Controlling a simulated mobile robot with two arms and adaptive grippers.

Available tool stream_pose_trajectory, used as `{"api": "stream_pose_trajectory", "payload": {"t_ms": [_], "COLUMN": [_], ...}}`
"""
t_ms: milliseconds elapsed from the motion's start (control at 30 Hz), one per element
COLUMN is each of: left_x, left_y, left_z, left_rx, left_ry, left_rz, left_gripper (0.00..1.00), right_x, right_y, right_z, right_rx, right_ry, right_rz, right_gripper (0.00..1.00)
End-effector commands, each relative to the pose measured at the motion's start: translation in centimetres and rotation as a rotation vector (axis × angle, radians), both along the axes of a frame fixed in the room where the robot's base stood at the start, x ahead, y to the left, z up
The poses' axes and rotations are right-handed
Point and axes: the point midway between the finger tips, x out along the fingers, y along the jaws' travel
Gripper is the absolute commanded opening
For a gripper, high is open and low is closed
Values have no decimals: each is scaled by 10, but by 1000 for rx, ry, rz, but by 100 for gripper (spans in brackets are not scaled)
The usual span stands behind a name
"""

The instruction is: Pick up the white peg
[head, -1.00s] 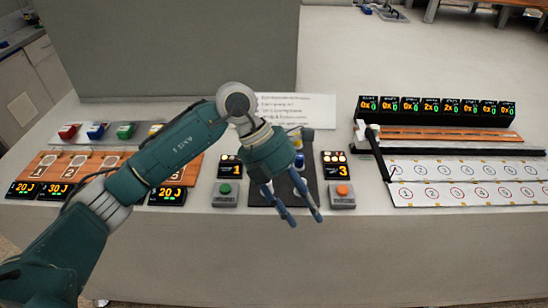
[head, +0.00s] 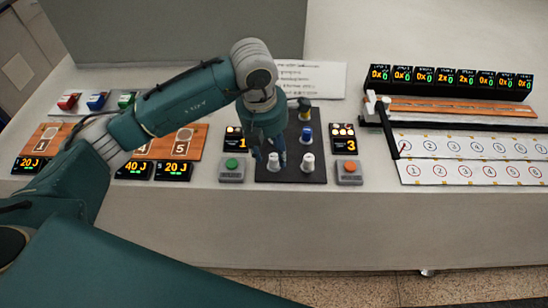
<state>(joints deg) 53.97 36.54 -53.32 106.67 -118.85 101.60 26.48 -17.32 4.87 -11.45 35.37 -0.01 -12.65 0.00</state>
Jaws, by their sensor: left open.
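Two white pegs stand upright on a dark mat (head: 291,175). The left white peg (head: 273,162) is right at my left gripper (head: 270,158), and the right white peg (head: 308,163) stands apart to the right. My left gripper is open and points down over the mat's left side. Its blue-grey fingertips are on either side of the left white peg in the picture; I cannot tell whether they touch it. A blue peg (head: 307,133) and a yellow and dark peg (head: 304,110) stand farther back. My right gripper is out of view.
Button boxes, one green (head: 232,169) and one orange (head: 349,171), flank the mat, with displays behind them. A wooden board (head: 187,141) is at left. Numbered white panels (head: 470,146) and a row of displays (head: 450,78) are at right. A paper sheet (head: 315,78) lies behind.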

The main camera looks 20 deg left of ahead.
Motion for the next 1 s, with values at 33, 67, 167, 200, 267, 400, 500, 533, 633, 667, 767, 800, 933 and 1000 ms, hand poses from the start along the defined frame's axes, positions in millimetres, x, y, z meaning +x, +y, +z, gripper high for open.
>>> {"api": "stream_pose_trajectory", "payload": {"t_ms": [33,67,167,200,267,400,500,533,633,667,767,800,933,1000], "left_x": [1,2,5,5,6,7,7,7,7,7,7,7,7,7], "left_y": [-2,-2,-3,-4,-4,-4,-4,-4,-4,-4,-4,-4,-4,-4], "left_z": [-3,-8,-24,-28,-32,-35,-35,-35,-35,-35,-35,-35,-35,-34], "left_rx": [-1,0,-1,-1,0,-1,-1,-1,-1,-1,-1,-1,-1,-1], "left_ry": [7,7,5,5,2,0,0,0,1,1,1,1,1,0], "left_rz": [1,3,2,2,1,0,0,0,1,1,1,1,1,1], "left_gripper": [43,43,43,43,43,43,43,39,20,14,0,0,0,0], "right_x": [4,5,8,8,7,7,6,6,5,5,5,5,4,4], "right_y": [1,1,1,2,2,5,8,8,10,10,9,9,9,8], "right_z": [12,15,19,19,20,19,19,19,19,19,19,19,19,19], "right_rx": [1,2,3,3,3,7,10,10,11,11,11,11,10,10], "right_ry": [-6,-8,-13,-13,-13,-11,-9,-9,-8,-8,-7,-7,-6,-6], "right_rz": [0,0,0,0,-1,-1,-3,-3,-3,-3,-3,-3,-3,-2], "right_gripper": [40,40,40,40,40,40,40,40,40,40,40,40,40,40]}}
